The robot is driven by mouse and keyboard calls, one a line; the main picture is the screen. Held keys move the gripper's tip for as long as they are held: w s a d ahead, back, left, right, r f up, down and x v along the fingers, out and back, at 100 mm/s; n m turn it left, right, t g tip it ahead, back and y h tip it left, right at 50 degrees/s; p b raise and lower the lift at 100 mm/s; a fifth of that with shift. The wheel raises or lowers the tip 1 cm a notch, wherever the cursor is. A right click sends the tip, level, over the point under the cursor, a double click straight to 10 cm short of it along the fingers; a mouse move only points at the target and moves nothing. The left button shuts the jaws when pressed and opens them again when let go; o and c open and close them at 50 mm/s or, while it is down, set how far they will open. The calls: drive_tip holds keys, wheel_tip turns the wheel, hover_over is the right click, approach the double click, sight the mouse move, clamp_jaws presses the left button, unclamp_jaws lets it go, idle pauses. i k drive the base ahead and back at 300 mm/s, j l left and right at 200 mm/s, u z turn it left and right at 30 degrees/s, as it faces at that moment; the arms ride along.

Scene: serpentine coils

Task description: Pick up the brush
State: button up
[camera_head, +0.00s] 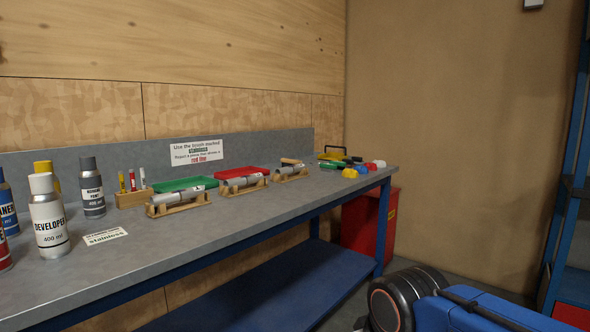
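I cannot make out a brush for certain. A small tan, wooden-looking piece (291,161) shows at the back of the third wooden cradle on the bench. It could be a handle, but it is too small to tell. Small yellow, black, green and red items lie in a cluster at the bench's far right end, too small to identify fully. My gripper is not in view.
The grey bench (170,262) holds spray cans (47,215), a marker block (133,198), wooden cradles with metal tubes (178,202), a green tray (186,184) and a red tray (241,172). A red bin (361,226) stands by the bench end.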

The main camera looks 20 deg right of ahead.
sight(329, 168)
drive_tip(key=i+l+u, duration=0.2)
drive_tip(key=l, duration=0.25)
drive_tip(key=i+l+u, duration=0.15)
drive_tip(key=l, duration=0.25)
drive_tip(key=i+l+u, duration=0.2)
drive_tip(key=l, duration=0.3)
drive_tip(key=l+u, duration=0.2)
drive_tip(key=l, duration=0.25)
